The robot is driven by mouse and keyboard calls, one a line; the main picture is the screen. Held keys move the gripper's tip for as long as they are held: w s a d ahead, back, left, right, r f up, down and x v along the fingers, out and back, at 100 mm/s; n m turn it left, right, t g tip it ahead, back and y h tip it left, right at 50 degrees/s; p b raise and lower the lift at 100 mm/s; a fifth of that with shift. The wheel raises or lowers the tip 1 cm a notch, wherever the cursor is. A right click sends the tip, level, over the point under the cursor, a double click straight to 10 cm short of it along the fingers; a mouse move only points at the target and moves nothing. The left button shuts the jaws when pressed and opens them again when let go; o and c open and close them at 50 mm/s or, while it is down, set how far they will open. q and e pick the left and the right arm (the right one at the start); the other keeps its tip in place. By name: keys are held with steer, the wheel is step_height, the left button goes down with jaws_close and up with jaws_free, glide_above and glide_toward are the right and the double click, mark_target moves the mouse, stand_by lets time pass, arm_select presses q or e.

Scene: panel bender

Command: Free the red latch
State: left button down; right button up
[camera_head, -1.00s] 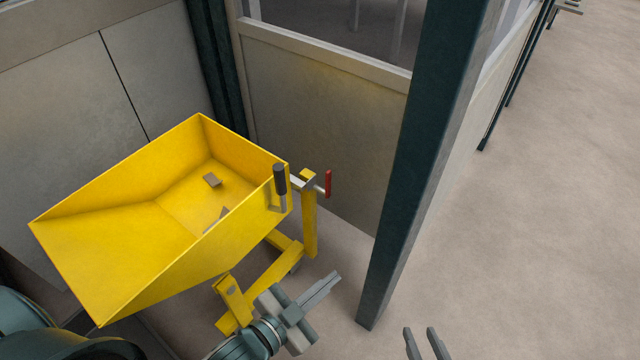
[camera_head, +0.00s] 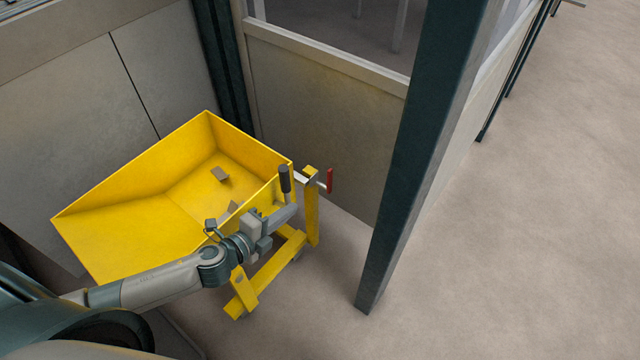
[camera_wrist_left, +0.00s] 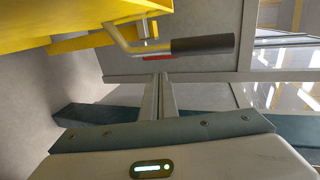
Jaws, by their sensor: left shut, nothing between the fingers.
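The red latch (camera_head: 330,180) is a small upright red grip on a metal bar by the yellow post of the tipping skip (camera_head: 130,175). In the left wrist view only a strip of its red (camera_wrist_left: 131,58) shows, partly hidden under the dark-gripped handle (camera_wrist_left: 203,46). That handle (camera_head: 285,179) stands upright at the skip's right corner in the head view. My left gripper (camera_head: 292,211) is shut and empty, just below the handle and lower left of the latch. Its fingers (camera_wrist_left: 159,82) point toward the handle and latch. My right gripper is not in view.
A dark green post (camera_head: 415,175) stands right of the latch. A grey panel wall (camera_head: 320,110) is behind it. The skip's yellow base frame (camera_head: 270,270) is below the gripper. Open floor (camera_head: 530,220) lies to the right.

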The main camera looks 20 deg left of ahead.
arm_select(q)
steer(key=shift+w+d, duration=0.1)
glide_toward(328, 181)
steer(key=x, duration=0.4)
steer(key=shift+w+f, duration=0.1)
steer(key=shift+f, duration=0.1)
steer(key=shift+w+d, duration=0.15)
steer(key=shift+w, duration=0.3)
steer(key=shift+w+d, duration=0.2)
steer(key=shift+w, duration=0.2)
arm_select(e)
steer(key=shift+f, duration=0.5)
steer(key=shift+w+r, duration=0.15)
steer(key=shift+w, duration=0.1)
